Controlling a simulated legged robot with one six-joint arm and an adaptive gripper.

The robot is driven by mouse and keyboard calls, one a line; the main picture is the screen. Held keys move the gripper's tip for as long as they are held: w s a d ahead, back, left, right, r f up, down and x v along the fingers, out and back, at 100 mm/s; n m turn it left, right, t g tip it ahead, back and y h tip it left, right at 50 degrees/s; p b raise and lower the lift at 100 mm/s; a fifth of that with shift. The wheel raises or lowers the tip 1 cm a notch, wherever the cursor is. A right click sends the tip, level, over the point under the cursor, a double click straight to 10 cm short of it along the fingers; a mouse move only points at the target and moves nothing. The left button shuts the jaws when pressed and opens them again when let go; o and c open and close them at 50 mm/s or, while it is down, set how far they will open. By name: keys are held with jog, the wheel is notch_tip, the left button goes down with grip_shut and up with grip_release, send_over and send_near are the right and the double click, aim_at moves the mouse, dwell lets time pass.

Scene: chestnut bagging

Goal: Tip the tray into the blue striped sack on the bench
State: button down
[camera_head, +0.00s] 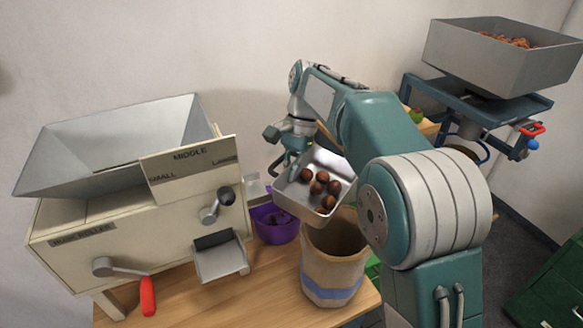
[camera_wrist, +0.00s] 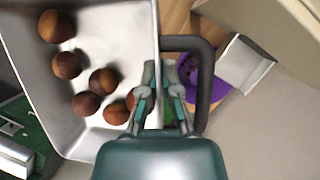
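A metal tray (camera_head: 296,196) holding several brown chestnuts is above the sack in the head view, tilted with its near end low. It also shows in the wrist view (camera_wrist: 105,22), with a dark handle (camera_wrist: 204,62). My gripper (camera_head: 292,134) is at the tray's far side; in the wrist view its fingers (camera_wrist: 160,95) are closed at the tray's handle side. The tan sack with a blue stripe (camera_head: 333,292) stands upright and open on the wooden bench (camera_head: 262,305). The tray's low end overlaps the sack's mouth in the picture.
A cream machine (camera_head: 150,240) with a hopper, crank and small chute (camera_head: 220,261) stands left of the sack. A purple bowl (camera_head: 272,232) sits behind the sack. A large metal hopper (camera_head: 480,62) on a blue stand is at the back right.

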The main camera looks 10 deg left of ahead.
jog(key=d+r+t+y, duration=0.1)
jog(key=y, duration=0.2)
jog(key=s+d+r+n+t+y, duration=0.1)
jog(key=y, duration=0.2)
jog(key=d+r+n+t+y, duration=0.1)
jog(key=r+y, duration=0.1)
jog(key=y, duration=0.1)
jog(key=shift+s, duration=0.2)
jog(key=y, duration=0.1)
jog(key=d+y, duration=0.1)
jog(key=s+d+n+t+y, duration=0.1)
jog(key=shift+s+d+r, duration=0.1)
jog(key=shift+d+r, duration=0.15)
jog(key=d+y, duration=0.1)
jog(key=s+d+n+y, duration=0.1)
jog(key=d+y, duration=0.2)
jog(key=shift+s+f+t, duration=0.15)
jog(key=shift+s+t, duration=0.15)
jog(key=shift+s, duration=0.05)
jog(key=shift+s+d+n+y, duration=0.25)
jog(key=shift+d+n+y, duration=0.1)
jog(key=shift+d+y, duration=0.2)
jog(key=shift+s+d+n+y, duration=0.25)
jog(key=shift+d+n+y, duration=0.1)
jog(key=shift+d+y, duration=0.15)
jog(key=shift+a, duration=0.15)
